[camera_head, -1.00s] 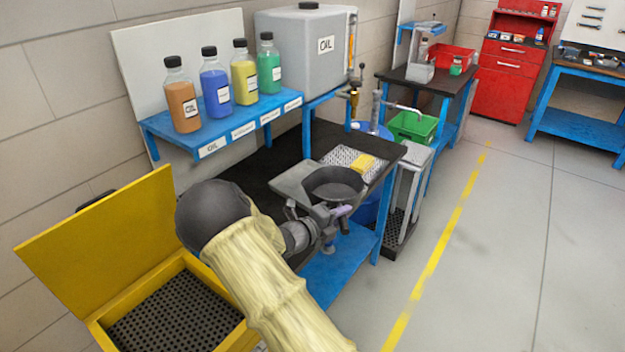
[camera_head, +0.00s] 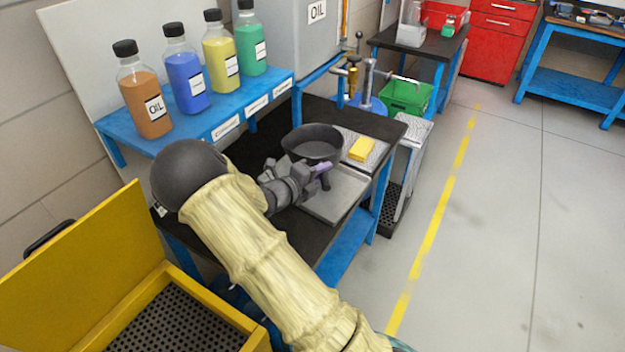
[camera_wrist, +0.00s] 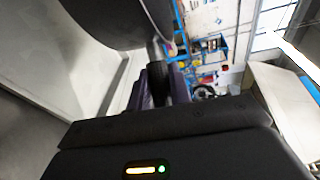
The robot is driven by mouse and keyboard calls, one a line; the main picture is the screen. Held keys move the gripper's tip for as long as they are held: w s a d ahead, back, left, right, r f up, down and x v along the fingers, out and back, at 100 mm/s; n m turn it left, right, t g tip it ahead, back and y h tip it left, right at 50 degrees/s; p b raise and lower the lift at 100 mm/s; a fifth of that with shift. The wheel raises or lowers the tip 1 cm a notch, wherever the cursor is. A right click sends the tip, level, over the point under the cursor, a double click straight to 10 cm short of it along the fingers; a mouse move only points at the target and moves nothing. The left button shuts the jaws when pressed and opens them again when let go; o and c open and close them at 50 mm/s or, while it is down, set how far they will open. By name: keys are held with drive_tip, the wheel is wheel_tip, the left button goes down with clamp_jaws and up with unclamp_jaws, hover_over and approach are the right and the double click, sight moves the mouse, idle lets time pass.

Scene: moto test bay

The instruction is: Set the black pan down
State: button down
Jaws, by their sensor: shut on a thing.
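The black pan (camera_head: 313,143) is over the dark bench top (camera_head: 235,222), behind the grey tray (camera_head: 338,192) and left of the yellow sponge (camera_head: 362,148). My gripper (camera_head: 320,169), with purplish fingertips, is shut on the pan's handle. In the wrist view the handle (camera_wrist: 157,82) sits between the fingers, with the dark pan body (camera_wrist: 112,20) above it. The pan looks about level. I cannot tell whether its base touches the bench, as my gripper and the pan itself hide the contact.
A blue shelf (camera_head: 190,128) with several oil bottles stands behind the bench at left. The sponge lies on a patterned plate (camera_head: 375,158). A yellow open-lidded bin (camera_head: 95,275) is at lower left. A green crate (camera_head: 407,97) is beyond the bench. Floor at right is clear.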

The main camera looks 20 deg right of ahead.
drive_tip(key=shift+s, duration=0.3)
drive_tip(key=shift+s+a+f, duration=0.2)
wheel_tip(320, 180, down, 6)
drive_tip(key=shift+w+r, duration=0.15)
drive_tip(key=shift+f+p, duration=0.35)
drive_tip(key=shift+f, duration=1.55)
drive_tip(key=c, duration=1.6)
unclamp_jaws()
drive_tip(key=shift+f, duration=0.1)
drive_tip(key=shift+o, duration=0.2)
